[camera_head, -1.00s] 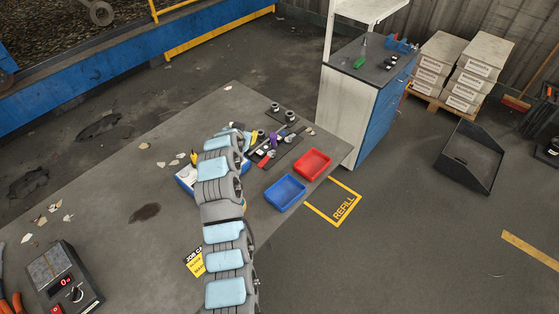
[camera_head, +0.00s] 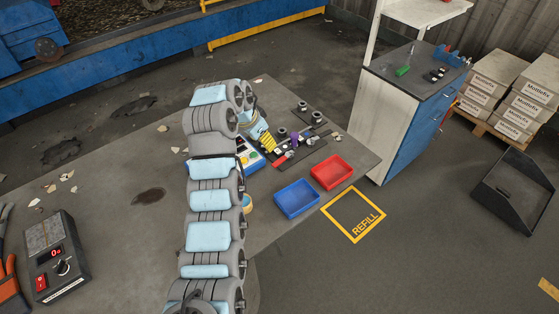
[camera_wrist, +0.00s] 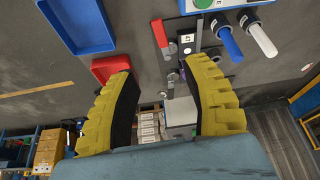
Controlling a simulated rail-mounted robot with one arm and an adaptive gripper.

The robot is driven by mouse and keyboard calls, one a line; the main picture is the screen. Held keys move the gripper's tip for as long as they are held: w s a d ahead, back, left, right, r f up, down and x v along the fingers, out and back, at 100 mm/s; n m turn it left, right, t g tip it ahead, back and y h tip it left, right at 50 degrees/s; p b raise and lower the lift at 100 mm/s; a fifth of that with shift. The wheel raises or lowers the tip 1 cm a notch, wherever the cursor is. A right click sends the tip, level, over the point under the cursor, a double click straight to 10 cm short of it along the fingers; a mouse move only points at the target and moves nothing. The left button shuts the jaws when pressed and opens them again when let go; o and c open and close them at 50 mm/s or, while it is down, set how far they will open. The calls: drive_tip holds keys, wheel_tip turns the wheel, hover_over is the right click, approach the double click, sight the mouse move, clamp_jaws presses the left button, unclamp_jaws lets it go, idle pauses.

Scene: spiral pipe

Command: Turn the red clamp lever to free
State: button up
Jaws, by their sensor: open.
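The red clamp lever (camera_wrist: 160,33) shows in the wrist view at the left side of a dark fixture with a pale metal block (camera_wrist: 186,38). In the head view the small red lever (camera_head: 280,161) lies just right of my gripper (camera_head: 268,143). My gripper's yellow ribbed fingers (camera_wrist: 162,68) are wide apart, with nothing held between them. In the wrist view the lever appears beyond the fingertips, apart from them. In the head view my arm and gripper hide part of the fixture's left side.
A blue tray (camera_head: 296,198) and a red tray (camera_head: 332,173) lie at the table's right edge. In the wrist view, blue-ended (camera_wrist: 230,42) and white-ended (camera_wrist: 260,36) rods stand beside the fixture. A control box (camera_head: 62,258) sits at far left. The left tabletop is mostly clear.

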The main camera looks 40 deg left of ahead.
sight(278, 162)
drive_tip(key=shift+b+x, duration=0.35)
drive_tip(key=shift+x, duration=7.15)
drive_tip(key=shift+w, duration=0.15)
clamp_jaws()
